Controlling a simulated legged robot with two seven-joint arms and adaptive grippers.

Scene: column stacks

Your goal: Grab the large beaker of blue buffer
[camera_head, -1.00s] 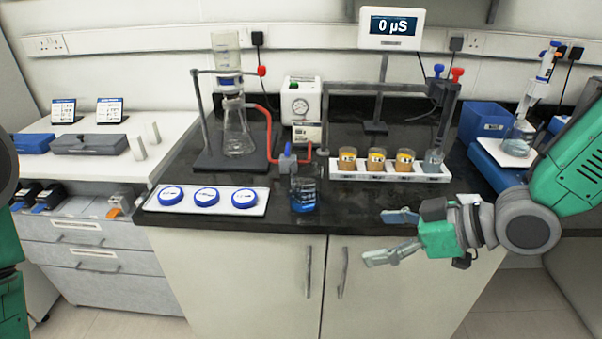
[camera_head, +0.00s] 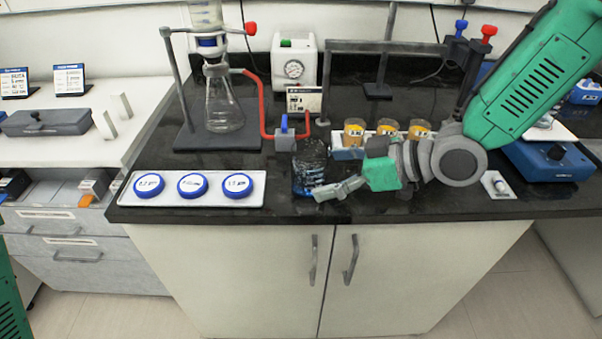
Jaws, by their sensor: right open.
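The large glass beaker (camera_head: 309,168) with blue liquid at its bottom stands upright on the black bench top near the front edge. My right gripper (camera_head: 331,181) is open, just to the right of the beaker. Its near finger points left and overlaps the beaker's lower right side in the picture. I cannot tell whether it touches the glass. The far finger is hard to make out. My left gripper is out of view.
A white tray with three blue-lidded dishes (camera_head: 192,185) lies left of the beaker. A flask (camera_head: 223,108) on a stand, red tubing (camera_head: 265,105) and a blue valve (camera_head: 284,130) are behind it. A rack with orange-filled cups (camera_head: 354,133) is close behind my right gripper.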

